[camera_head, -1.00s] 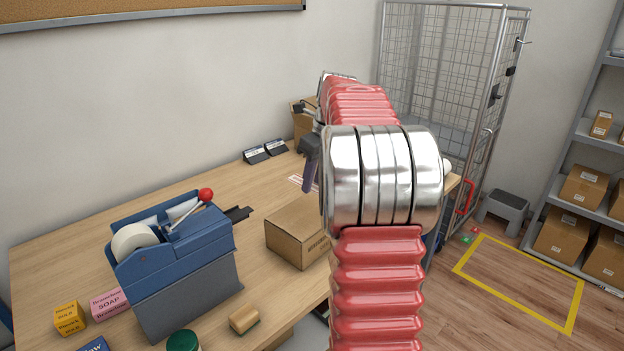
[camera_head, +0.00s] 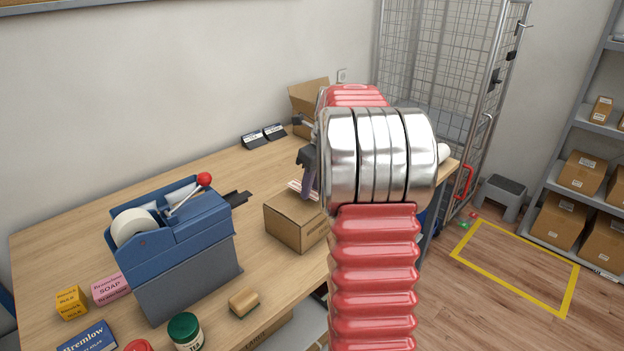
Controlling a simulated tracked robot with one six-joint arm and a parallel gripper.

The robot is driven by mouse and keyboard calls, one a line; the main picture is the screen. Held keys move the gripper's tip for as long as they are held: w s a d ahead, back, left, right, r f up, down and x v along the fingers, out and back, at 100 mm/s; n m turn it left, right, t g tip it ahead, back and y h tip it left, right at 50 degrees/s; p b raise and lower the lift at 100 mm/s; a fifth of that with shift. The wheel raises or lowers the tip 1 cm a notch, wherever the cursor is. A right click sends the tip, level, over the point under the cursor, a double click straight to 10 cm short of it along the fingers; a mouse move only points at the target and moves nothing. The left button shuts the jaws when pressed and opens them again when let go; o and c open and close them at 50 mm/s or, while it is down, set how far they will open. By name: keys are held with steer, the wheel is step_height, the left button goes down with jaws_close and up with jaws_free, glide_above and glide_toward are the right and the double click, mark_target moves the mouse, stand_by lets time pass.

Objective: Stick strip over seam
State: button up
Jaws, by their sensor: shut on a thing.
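The closed brown carton (camera_head: 292,225) stands on the counter just left of my arm, which hides its right part. I cannot make out its seam. My gripper (camera_head: 309,192) points down at the carton's far top edge, partly hidden behind my arm's silver joint. I cannot tell whether the strip touches the carton's top.
A blue tape dispenser (camera_head: 180,245) with a red-knobbed lever stands on the wooden counter (camera_head: 90,220). A sponge (camera_head: 244,303), a tea jar (camera_head: 186,331) and small grocery boxes (camera_head: 110,288) lie near the front. An open carton (camera_head: 308,100) and a wire cage (camera_head: 440,60) stand behind.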

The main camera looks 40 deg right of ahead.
steer(key=shift+f, duration=0.9)
steer(key=o, duration=0.7)
steer(key=shift+o, duration=0.2)
steer(key=shift+r, duration=0.1)
steer(key=shift+v, duration=2.7)
step_height(320, 180, up, 8)
steer(key=shift+s, duration=0.25)
